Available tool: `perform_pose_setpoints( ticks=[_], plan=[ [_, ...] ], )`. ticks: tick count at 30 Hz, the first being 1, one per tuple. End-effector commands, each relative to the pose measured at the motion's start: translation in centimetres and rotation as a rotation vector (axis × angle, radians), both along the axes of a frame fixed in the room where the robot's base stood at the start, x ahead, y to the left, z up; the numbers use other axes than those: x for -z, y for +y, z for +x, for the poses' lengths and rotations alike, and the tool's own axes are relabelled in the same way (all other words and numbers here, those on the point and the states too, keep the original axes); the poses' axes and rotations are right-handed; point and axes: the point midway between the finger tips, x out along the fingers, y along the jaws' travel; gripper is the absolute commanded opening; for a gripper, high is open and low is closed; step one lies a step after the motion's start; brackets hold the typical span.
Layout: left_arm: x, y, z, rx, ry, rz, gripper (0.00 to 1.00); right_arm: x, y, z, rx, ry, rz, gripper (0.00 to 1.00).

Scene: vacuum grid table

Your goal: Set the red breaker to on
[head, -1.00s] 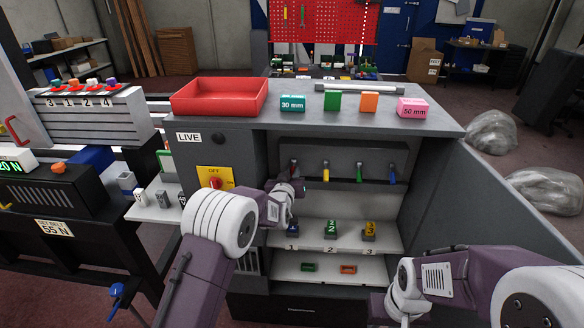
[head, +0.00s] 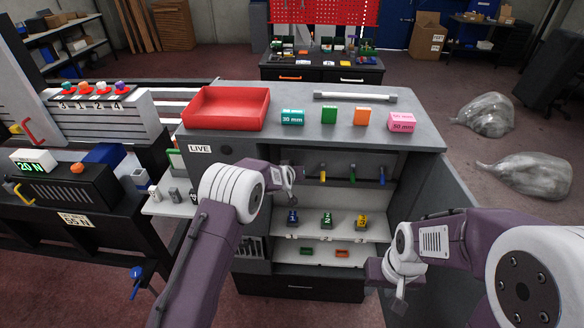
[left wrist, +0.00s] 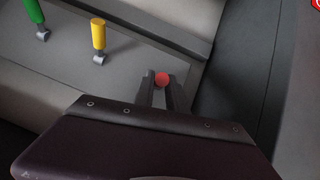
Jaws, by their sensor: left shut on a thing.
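The red breaker lever (left wrist: 162,79) shows its round red end between the fingertips of my left gripper (left wrist: 160,88) in the left wrist view. That gripper is shut on it. In the head view my left gripper (head: 289,179) reaches into the cabinet at the left end of the breaker row and hides the red lever. The yellow lever (head: 323,173), green lever (head: 352,173) and blue lever (head: 382,175) stand to its right. Yellow (left wrist: 98,34) and green (left wrist: 34,10) also show in the left wrist view. My right gripper (head: 398,296) is outside the cabinet; its fingers are unclear.
The open cabinet (head: 415,142) carries a red tray (head: 227,108) and several coloured blocks on top. Numbered blocks stand on the shelf below the levers. The open cabinet door (head: 450,195) is at the right, close to my right arm.

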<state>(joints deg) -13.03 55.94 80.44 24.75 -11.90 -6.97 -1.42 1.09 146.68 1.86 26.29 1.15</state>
Motion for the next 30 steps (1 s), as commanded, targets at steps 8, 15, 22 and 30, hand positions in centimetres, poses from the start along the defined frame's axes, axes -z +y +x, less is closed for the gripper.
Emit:
perform_pose_setpoints(
  ticks=[8, 15, 22, 30],
  plan=[
    [0.0, 0.0, 0.0, 0.0, -0.001, 0.0, 0.0, 0.1, 0.0, 0.0, 0.0, 0.0, 0.0, 0.34],
    [0.0, 0.0, 0.0, 0.0, -0.001, 0.0, 0.39, 0.1, 0.0, 0.0, 0.0, 0.0, 0.0, 0.34],
    [-0.3, 0.0, -0.4, 0.0, -0.003, -0.001, 0.39, 0.4, 0.0, 0.0, 0.0, 0.0, 0.0, 0.34],
    [-2.9, 0.5, -4.2, 0.0, -0.003, -0.001, 0.39, 2.1, 0.0, 0.0, 0.0, 0.0, 0.0, 0.34]
  ],
)
